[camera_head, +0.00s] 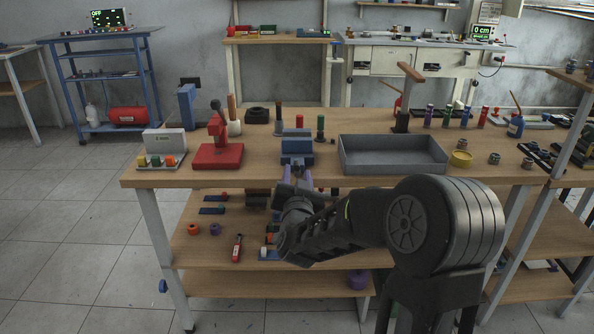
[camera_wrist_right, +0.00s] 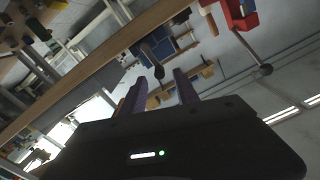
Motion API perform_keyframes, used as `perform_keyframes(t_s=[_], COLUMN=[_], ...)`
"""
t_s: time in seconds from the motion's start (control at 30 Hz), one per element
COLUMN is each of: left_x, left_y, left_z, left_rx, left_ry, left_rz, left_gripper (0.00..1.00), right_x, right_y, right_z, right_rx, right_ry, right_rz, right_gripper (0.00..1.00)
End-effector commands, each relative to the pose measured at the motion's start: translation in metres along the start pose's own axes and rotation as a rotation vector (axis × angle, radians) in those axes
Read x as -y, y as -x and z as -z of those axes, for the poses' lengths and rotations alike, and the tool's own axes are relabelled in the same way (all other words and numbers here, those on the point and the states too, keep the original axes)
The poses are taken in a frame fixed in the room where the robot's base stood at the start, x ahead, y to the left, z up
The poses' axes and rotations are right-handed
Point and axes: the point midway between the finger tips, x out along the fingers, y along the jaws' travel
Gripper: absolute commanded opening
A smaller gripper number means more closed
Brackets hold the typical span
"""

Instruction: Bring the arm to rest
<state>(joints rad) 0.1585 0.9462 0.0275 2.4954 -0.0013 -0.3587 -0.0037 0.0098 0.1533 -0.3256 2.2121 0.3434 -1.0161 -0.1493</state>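My right arm (camera_head: 340,225) reaches in from the lower right toward the front edge of the workbench. My right gripper (camera_head: 296,179) has purple fingers and sits just in front of the bench edge, before a blue block-like fixture (camera_head: 297,147). In the right wrist view the two fingers of the gripper (camera_wrist_right: 160,82) stand apart, with no held object visible between them. My left gripper is not in view.
The wooden workbench (camera_head: 240,176) carries a red press (camera_head: 218,150), a grey tray (camera_head: 394,154), a button box (camera_head: 165,142) and several upright cylinders. A lower shelf (camera_head: 205,252) with small parts lies beneath. Open tiled floor (camera_head: 75,215) is at the left.

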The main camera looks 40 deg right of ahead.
Motion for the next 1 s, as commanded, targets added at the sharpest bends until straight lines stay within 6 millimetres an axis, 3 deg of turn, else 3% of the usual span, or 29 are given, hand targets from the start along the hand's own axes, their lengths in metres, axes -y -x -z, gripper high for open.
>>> perform_keyframes(t_s=[0.5, 0.67, 0.77, 0.87, 1.0], left_x=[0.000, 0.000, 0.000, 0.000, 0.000], left_y=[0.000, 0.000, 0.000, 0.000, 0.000], left_z=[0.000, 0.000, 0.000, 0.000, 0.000], left_rx=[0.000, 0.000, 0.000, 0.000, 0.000], left_ry=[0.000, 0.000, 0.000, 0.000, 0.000], left_rz=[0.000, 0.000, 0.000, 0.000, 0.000], left_gripper=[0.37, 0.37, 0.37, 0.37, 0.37], right_x=[0.000, 0.005, 0.019, 0.036, 0.054], right_y=[0.000, 0.002, 0.011, 0.029, 0.076], right_z=[0.000, -0.017, -0.047, -0.098, -0.193], right_rx=[0.001, 0.067, 0.162, 0.297, 0.544], right_ry=[-0.002, -0.012, -0.006, 0.021, 0.085], right_rz=[0.000, 0.022, 0.067, 0.121, 0.200], right_gripper=[0.37, 0.37, 0.37, 0.37, 0.37])
